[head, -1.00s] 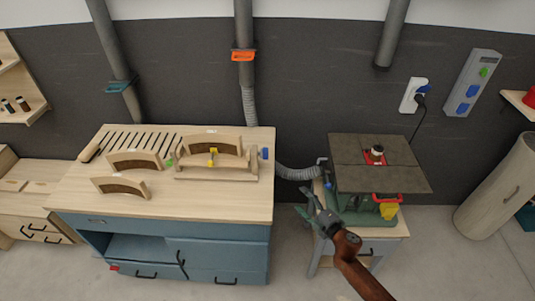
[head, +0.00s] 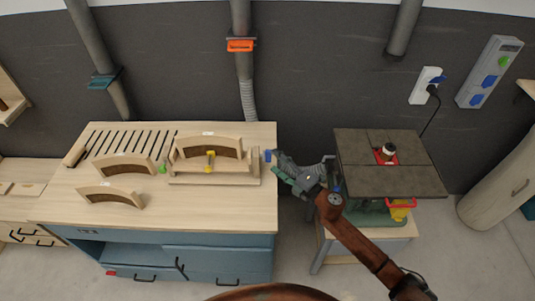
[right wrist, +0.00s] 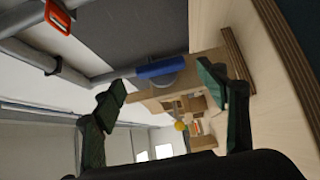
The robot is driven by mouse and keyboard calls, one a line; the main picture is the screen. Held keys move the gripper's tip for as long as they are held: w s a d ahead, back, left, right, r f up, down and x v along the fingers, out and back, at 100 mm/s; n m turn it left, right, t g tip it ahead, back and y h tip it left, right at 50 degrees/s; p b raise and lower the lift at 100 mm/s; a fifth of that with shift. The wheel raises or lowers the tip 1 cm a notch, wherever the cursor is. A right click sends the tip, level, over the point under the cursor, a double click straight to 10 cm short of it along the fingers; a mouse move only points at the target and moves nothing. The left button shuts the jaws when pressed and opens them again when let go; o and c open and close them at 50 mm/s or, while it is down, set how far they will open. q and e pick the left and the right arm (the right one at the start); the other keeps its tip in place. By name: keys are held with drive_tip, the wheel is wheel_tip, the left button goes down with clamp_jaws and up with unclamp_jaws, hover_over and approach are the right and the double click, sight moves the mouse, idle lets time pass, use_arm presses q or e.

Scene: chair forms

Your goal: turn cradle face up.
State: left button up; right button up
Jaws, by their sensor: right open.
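The cradle appears to be the pale wooden fixture (head: 225,178) at the right of the bench top. It holds a curved piece with a dark inner face (head: 208,147) and a yellow knob (head: 210,164). A blue handle (head: 268,155) is at its right end, and a green knob (head: 163,169) at its left. My right gripper (head: 277,170) is open beside the blue handle, pointing left. In the right wrist view, the blue handle (right wrist: 162,67) shows ahead between the parted green fingers, apart from them. My left gripper is out of view.
Two loose curved forms (head: 124,164) (head: 111,193) lie on the bench (head: 235,205) left of the fixture. Slots run along its back left. A dark-topped machine (head: 385,165) on a small stand is to the right. A grey duct (head: 243,55) hangs behind the bench.

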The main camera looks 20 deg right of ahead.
sight(270, 157)
drive_tip(key=x, duration=0.3)
drive_tip(key=shift+w+f, duration=0.1)
drive_tip(key=shift+w, duration=0.35)
drive_tip(key=shift+w+a, duration=0.2)
drive_tip(key=shift+w, duration=0.2)
drive_tip(key=c, duration=0.9)
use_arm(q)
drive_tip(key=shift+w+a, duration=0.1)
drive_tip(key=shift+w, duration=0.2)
use_arm(e)
drive_tip(key=c, duration=0.8)
